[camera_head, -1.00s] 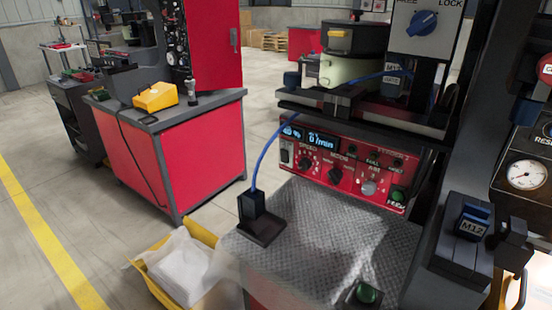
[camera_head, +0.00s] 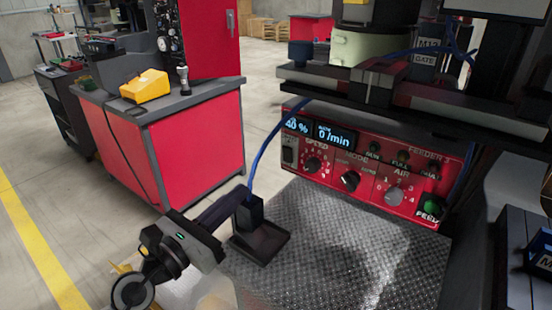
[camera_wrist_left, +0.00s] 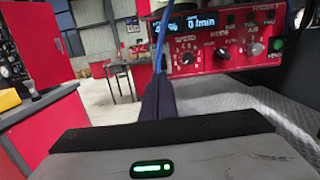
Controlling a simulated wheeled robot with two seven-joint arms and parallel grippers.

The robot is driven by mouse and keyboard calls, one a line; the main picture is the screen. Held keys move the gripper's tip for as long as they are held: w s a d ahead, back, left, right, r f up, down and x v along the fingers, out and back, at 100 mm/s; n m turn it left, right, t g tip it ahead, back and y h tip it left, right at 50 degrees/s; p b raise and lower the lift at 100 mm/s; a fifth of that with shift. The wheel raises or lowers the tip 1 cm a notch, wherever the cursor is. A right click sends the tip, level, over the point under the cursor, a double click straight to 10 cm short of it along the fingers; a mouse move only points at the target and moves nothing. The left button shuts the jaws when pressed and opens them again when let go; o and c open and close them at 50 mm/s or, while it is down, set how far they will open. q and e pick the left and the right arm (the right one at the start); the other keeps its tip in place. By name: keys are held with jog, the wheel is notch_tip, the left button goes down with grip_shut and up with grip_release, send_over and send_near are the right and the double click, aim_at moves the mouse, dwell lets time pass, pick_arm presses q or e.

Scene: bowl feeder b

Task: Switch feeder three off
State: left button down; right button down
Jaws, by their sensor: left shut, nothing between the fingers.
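The red feeder control panel (camera_head: 375,165) carries a label starting with FEEDER, its number hard to read. Its displays (camera_head: 315,132) are lit and show 40 % and 0/min. A rocker switch (camera_head: 289,152) is at its left end, then a SPEED knob (camera_head: 313,164), a MODE knob (camera_head: 350,181) and an AIR knob (camera_head: 393,196). A green button (camera_head: 431,207) is at lower right. My left gripper (camera_head: 240,194) is shut and empty, left of and below the panel. Its dark fingers (camera_wrist_left: 158,100) point toward the panel's left end in the left wrist view.
A black holder (camera_head: 258,240) with a blue cable (camera_head: 262,155) stands beside my left fingers on the textured metal deck (camera_head: 350,260). A rail (camera_head: 440,100) overhangs the panel. A red cabinet (camera_head: 195,150) with a yellow box (camera_head: 145,85) stands at left.

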pick_arm(q)
send_near(285, 151)
jog(key=x, duration=0.5)
jog(key=shift+f+b, duration=0.1)
jog(key=shift+b, duration=0.25)
jog(key=shift+w+d, duration=0.25)
jog(key=shift+w, duration=0.1)
jog(key=shift+w+d, duration=0.15)
jog(key=shift+w, duration=0.1)
